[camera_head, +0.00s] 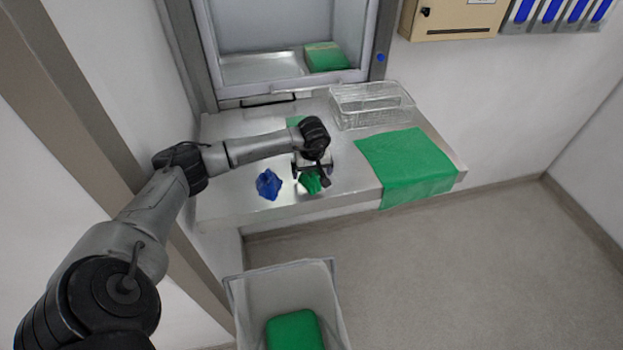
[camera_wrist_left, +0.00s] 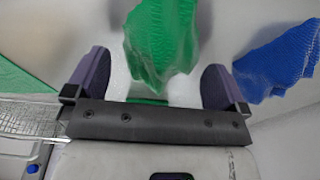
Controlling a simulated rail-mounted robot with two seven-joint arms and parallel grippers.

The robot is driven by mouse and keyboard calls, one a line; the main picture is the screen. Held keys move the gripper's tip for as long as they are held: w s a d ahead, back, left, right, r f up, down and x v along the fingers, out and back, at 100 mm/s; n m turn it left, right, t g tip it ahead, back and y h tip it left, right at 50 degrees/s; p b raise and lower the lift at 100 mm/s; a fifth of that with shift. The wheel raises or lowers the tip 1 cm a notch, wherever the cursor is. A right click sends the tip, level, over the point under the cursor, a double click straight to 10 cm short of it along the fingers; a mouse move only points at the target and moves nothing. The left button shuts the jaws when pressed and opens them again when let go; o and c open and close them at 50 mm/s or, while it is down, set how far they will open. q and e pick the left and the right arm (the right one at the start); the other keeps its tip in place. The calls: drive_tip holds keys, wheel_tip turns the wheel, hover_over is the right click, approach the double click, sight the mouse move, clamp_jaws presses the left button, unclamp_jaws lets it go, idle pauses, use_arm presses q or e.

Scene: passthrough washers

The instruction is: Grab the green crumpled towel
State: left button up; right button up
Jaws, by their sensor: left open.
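The green crumpled towel (camera_head: 311,183) lies on the steel counter, partly hidden under my left gripper. My left gripper (camera_head: 314,174) is above it, pointing down. In the left wrist view the green crumpled towel (camera_wrist_left: 162,45) shows between and beyond the two fingers of my left gripper (camera_wrist_left: 158,80). The fingers are spread wide and there is a gap around the towel, so the gripper is open and empty. My right gripper is not in view.
A blue crumpled cloth (camera_head: 269,184) lies just left of the towel. A flat green cloth (camera_head: 408,166) hangs over the counter's front edge at the right. A wire basket (camera_head: 371,104) stands behind. A bin (camera_head: 245,297) with a green item (camera_head: 294,331) stands below.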

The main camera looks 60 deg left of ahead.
use_arm(q)
drive_tip(key=shift+a+f, duration=0.15)
drive_tip(key=shift+f, duration=0.7)
drive_tip(key=c, duration=0.8)
drive_tip(key=shift+r, duration=0.1)
